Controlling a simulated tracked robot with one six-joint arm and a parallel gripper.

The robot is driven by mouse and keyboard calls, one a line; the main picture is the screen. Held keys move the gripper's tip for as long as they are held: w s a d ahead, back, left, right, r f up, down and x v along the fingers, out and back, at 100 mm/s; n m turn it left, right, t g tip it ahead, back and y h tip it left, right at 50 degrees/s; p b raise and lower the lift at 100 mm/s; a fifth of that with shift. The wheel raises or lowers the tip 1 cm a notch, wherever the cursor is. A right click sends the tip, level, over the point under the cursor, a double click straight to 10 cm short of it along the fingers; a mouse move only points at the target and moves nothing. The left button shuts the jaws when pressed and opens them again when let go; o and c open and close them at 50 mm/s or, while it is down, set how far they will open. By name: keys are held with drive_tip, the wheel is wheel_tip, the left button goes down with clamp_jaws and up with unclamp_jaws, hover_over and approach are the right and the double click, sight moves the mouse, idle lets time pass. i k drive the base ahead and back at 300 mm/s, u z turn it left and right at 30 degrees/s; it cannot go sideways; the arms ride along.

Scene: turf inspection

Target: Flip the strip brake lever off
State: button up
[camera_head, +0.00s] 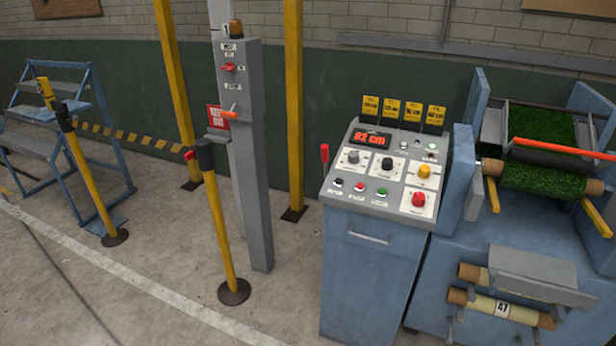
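A lever with a red grip (324,153) stands upright at the left side of the control console (362,240). No readable label marks it as the strip brake lever. A second, orange-red handle (229,114) sticks out low on the grey switch box (239,80) on the post, beside a red sign. That box also has a red rotary switch (228,67) and an amber lamp on top. My gripper is not in view.
The console carries a red "82 cm" display (372,138), knobs, buttons and yellow tags. The turf roller machine (500,220) stands at right. Yellow barrier posts (220,230) and a blue step stand (85,100) are at left. Open concrete floor lies in front.

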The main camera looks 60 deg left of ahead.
sight(325, 148)
drive_tip(key=k, duration=1.05)
drive_tip(key=u, duration=1.65)
drive_tip(key=i, duration=1)
drive_tip(key=u, duration=0.1)
